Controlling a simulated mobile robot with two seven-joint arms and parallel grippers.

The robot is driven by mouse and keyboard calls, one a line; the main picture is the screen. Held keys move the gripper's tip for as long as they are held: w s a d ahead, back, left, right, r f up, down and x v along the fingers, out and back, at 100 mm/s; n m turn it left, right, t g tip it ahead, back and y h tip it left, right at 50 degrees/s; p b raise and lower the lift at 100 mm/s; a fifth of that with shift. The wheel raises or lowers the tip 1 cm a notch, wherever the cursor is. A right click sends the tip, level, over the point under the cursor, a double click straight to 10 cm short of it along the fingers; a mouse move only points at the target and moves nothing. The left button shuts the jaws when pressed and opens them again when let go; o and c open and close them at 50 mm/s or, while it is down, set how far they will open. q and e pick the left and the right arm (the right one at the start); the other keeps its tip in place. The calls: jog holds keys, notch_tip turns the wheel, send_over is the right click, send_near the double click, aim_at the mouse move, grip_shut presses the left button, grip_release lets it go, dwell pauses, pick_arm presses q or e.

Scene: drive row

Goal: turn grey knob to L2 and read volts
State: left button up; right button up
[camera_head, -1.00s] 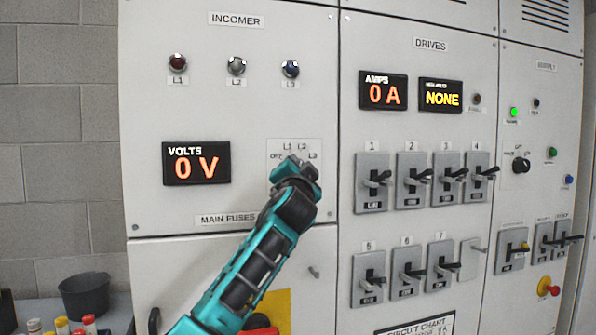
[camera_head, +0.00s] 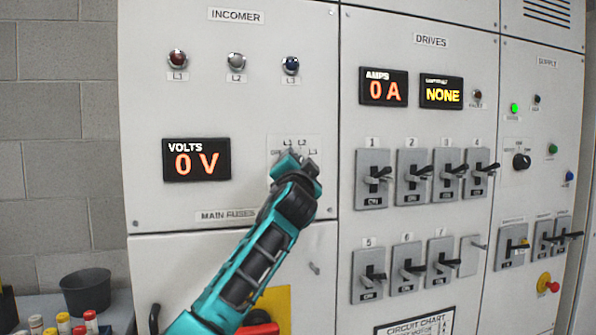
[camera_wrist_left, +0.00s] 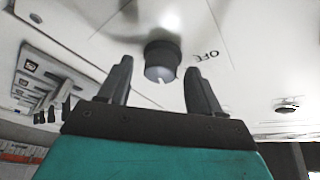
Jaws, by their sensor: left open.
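The grey knob (camera_wrist_left: 162,62) shows in the left wrist view, just beyond and between the two fingers of my left gripper (camera_wrist_left: 160,85). The gripper is open and the fingers stand apart from the knob. A white mark on the knob's face is visible, with the label OFF (camera_wrist_left: 207,56) beside it. The volts display (camera_head: 196,160) reads 0 V. My right gripper is not in view.
Indicator lamps L1 (camera_head: 178,58), L2 (camera_head: 236,61) and L3 (camera_head: 290,65) sit above the display. Several breaker handles (camera_head: 375,178) stick out from the drives panel to the right. A dark bucket (camera_head: 86,292) stands at lower left.

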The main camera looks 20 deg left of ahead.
pick_arm(q)
jog(key=b+v, duration=0.2)
jog(key=v, duration=1.1)
jog(key=shift+f, duration=0.1)
jog(key=s+d+f+g+h, duration=0.1)
jog(key=s+f+g+h, duration=0.15)
jog(key=f, duration=1.45)
jog(key=s+f+g+h, duration=0.2)
jog(key=s+f+h, duration=0.15)
jog(key=f, duration=1.45)
jog(key=s+f+n+g+h, duration=0.1)
jog(key=s+f+n+g, duration=0.3)
jog(key=s+f, duration=1.6)
jog(key=s, duration=0.3)
jog(key=shift+a+f, duration=0.3)
jog(key=shift+f, duration=0.05)
jog(key=shift+s+g, duration=0.15)
jog(key=shift+g, duration=0.1)
